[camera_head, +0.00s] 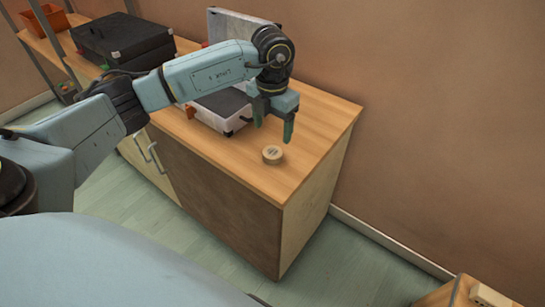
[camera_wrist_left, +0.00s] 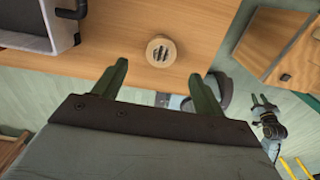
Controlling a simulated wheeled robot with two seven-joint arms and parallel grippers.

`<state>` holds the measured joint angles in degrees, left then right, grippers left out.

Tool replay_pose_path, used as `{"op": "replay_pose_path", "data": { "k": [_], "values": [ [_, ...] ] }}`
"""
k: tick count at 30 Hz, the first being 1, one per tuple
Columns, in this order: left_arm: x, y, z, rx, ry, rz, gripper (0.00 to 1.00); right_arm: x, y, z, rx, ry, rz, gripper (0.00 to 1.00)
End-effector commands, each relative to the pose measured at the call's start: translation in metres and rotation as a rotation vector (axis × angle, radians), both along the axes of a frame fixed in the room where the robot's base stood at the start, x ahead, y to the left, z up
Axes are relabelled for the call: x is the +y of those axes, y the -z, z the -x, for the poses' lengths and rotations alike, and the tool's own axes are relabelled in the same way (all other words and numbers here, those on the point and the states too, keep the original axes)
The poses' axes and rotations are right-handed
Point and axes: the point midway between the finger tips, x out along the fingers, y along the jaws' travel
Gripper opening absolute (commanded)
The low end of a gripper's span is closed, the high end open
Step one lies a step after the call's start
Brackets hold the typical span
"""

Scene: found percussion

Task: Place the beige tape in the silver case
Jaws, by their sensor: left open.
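The beige tape (camera_head: 272,154) is a small round roll lying flat on the wooden cabinet top, near its front right. It also shows in the left wrist view (camera_wrist_left: 161,50), ahead of and between my fingertips. The silver case (camera_head: 222,122) stands open on the same top, left of the tape, with its lid (camera_head: 232,24) raised at the back. My arm hides part of it. Its edge shows at the upper left of the left wrist view (camera_wrist_left: 70,28). My left gripper (camera_head: 274,128) is open and empty above the tape. My right gripper (camera_wrist_left: 261,99) appears small, fingers apart, seemingly empty.
A black case (camera_head: 122,38) lies on the cabinet top at the left, with an orange bin (camera_head: 43,20) beyond it. The cabinet top right of the tape (camera_head: 320,120) is clear. Another wooden surface (camera_head: 455,294) shows at the lower right.

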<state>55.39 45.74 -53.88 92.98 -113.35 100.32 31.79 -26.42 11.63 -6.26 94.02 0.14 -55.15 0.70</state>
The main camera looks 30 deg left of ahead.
Motion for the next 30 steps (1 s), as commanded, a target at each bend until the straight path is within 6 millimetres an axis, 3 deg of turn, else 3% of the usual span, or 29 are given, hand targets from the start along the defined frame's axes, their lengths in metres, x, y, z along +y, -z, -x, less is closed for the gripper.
{"op": "replay_pose_path", "data": {
  "k": [3,10,19,29,30],
  "values": [
    [0.000,0.018,0.000,0.001,-0.001,0.002,0.71,0.007,-0.007,-0.005,-0.008,-0.002,-0.009,0.36],
    [-0.001,0.032,0.001,0.001,0.001,0.002,0.71,0.013,-0.016,-0.009,-0.012,-0.002,-0.016,0.36],
    [-0.002,0.070,0.002,0.001,0.002,0.003,0.71,0.030,-0.044,-0.018,-0.031,-0.004,-0.038,0.36],
    [-0.002,0.075,0.002,0.000,0.002,0.003,0.71,0.033,-0.051,-0.019,-0.032,-0.003,-0.040,0.36],
    [-0.002,0.075,0.002,0.000,0.002,0.003,0.67,0.033,-0.050,-0.019,-0.032,-0.003,-0.040,0.36]
  ]
}}
